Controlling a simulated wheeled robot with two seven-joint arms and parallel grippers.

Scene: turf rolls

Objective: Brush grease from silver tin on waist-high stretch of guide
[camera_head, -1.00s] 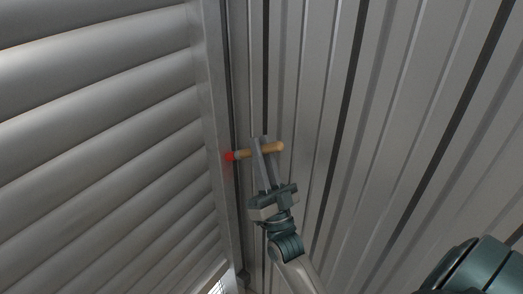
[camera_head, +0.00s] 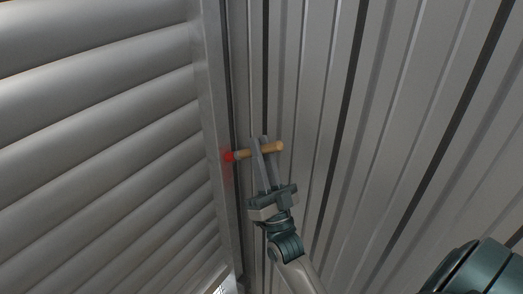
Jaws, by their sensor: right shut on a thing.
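My right gripper (camera_head: 264,152) is shut on a brush (camera_head: 275,147) with a tan wooden handle, held about level across the picture. The brush's red tip (camera_head: 229,156) points left and is at the metal guide (camera_head: 214,110), the upright strip along the edge of the slatted shutter. A faint red tint shows on the guide around the tip. The tip looks to be touching the guide. The silver tin is not in view. My left gripper is not in view.
A grey slatted shutter (camera_head: 100,120) fills the left side. A ribbed grey metal wall (camera_head: 400,110) fills the right, close behind the gripper. A small bright gap (camera_head: 222,288) shows at the bottom beside the guide.

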